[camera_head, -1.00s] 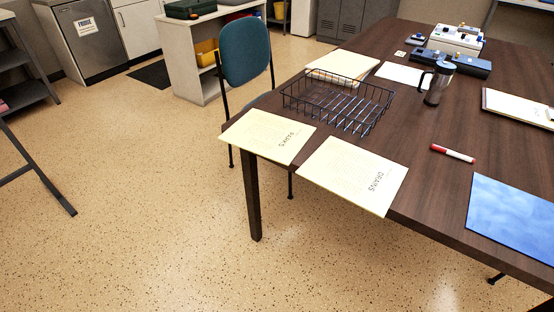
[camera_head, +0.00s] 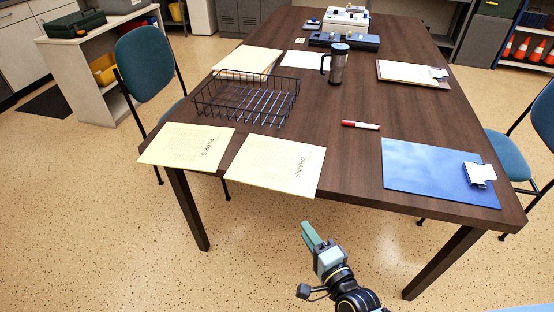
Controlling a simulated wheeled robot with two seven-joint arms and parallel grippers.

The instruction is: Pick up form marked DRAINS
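The form marked DRAINS (camera_head: 262,168) is a pale yellow sheet. It lies flat on the near edge of the dark table (camera_head: 350,105), with its front part sticking out past the edge. Its lettering is turned away from upright. A second yellow form (camera_head: 182,147), whose word looks like PARKS, lies just left of it at the corner and also overhangs. My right gripper (camera_head: 309,234) is low in front of the table, below and slightly right of the DRAINS form, not touching it. Its greenish fingers are seen nearly edge-on, so their gap is unclear. My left gripper is not in view.
A black wire basket (camera_head: 245,101) stands behind the forms. Chairs stand left (camera_head: 150,65) and right (camera_head: 508,158). The floor in front is clear.

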